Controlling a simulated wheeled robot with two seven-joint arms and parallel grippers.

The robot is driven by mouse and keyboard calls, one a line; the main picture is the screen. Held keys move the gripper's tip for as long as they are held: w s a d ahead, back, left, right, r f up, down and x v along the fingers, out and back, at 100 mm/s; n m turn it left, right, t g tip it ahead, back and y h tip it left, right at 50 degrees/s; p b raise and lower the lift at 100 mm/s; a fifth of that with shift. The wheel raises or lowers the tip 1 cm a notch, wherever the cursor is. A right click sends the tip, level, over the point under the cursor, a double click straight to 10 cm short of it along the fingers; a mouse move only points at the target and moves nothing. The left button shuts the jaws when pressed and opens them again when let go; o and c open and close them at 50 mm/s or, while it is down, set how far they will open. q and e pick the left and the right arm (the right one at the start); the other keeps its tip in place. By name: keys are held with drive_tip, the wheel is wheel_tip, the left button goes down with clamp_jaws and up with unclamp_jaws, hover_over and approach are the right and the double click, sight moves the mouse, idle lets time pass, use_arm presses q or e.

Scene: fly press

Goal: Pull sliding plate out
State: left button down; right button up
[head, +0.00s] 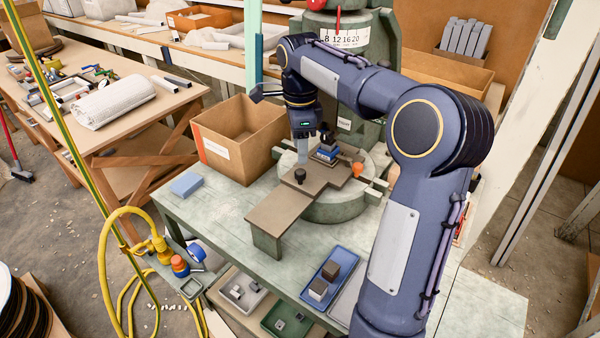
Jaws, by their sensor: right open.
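The sliding plate (312,181) is a flat brown plate on the round grey-green bed of the fly press (335,207). A small dark knob (300,176) stands on its near left part. A brown support (279,216) extends from the plate toward the front left; where one ends and the other begins is hard to tell. My right gripper (302,160) points down just behind the knob, open; from this angle I cannot tell whether its fingers touch anything. A small blue and dark tool block (327,152) sits to its right. My left gripper is out of view.
A cardboard box (240,137) stands close left of the press. A blue block (186,184) lies on the green table (215,213). An orange knob (357,169) is right of the plate. Trays (334,283) with blocks sit below the front edge. The tabletop front left is clear.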

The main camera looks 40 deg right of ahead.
sight(300, 171)
wheel_tip(300, 171, down, 7)
drive_tip(key=shift+s+r+b, duration=0.1)
drive_tip(key=shift+b, duration=0.2)
clamp_jaws()
idle(0.3)
